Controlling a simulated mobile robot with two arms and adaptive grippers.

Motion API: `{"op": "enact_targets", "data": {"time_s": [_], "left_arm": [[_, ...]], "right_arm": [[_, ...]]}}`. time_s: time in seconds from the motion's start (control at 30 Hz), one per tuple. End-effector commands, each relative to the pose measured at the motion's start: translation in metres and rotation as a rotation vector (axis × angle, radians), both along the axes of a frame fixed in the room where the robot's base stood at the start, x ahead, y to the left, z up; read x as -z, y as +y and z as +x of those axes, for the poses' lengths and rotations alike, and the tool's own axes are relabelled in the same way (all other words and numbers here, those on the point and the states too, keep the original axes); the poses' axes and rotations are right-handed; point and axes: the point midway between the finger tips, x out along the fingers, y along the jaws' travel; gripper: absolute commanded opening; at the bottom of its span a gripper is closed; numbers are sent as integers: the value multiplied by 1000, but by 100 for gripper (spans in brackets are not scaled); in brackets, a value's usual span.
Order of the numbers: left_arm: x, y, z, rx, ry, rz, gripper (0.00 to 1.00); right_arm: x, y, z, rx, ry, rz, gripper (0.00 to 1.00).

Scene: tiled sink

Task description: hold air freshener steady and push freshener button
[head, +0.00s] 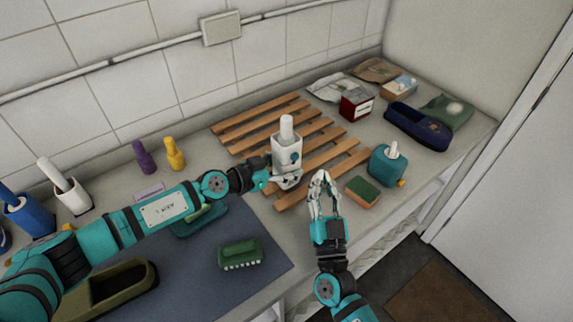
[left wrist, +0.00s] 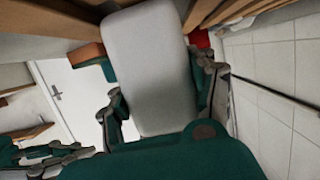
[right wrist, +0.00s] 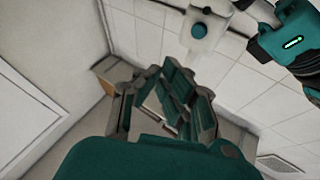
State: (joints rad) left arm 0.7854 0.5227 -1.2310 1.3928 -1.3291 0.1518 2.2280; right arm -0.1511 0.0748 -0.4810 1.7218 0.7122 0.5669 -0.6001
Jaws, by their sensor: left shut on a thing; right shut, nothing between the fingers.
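The white air freshener (head: 286,152) stands upright on the wooden slatted rack, with a rounded white top and a dark round spot on its front. My left gripper (head: 284,178) is shut on its lower part. In the left wrist view the pale air freshener body (left wrist: 148,70) fills the space between the fingers. My right gripper (head: 323,182) is shut and empty, in front and to the right of the air freshener, apart from it. In the right wrist view the shut fingers (right wrist: 168,100) are below the air freshener (right wrist: 201,28), whose dark button (right wrist: 199,30) faces the camera.
The slatted rack (head: 240,124) lies under the air freshener. A green-topped sponge (head: 363,190) and a teal dispenser (head: 386,167) stand right of my right gripper. A dark red box (head: 356,106) is farther back. A green brush (head: 239,254) lies on the blue-grey mat (head: 195,275).

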Motion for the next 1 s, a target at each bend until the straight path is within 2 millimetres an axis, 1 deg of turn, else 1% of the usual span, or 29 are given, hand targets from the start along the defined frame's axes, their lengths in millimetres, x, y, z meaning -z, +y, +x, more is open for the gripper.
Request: {"op": "enact_targets", "data": {"time_s": [0.03,0.2,0.4,0.6,1.0], "left_arm": [[-1,0,0,0,-1,-1,10],[-1,0,0,0,-1,-1,10],[-1,0,0,0,-1,0,10],[-1,0,0,-1,-2,0,10],[-1,0,0,0,-1,0,10]], "right_arm": [[-1,5,7,-1,-2,1,0],[-1,19,26,-2,-1,1,0],[0,30,42,-1,-1,1,0],[0,35,48,-2,0,0,0],[0,35,48,-2,0,0,0]]}}
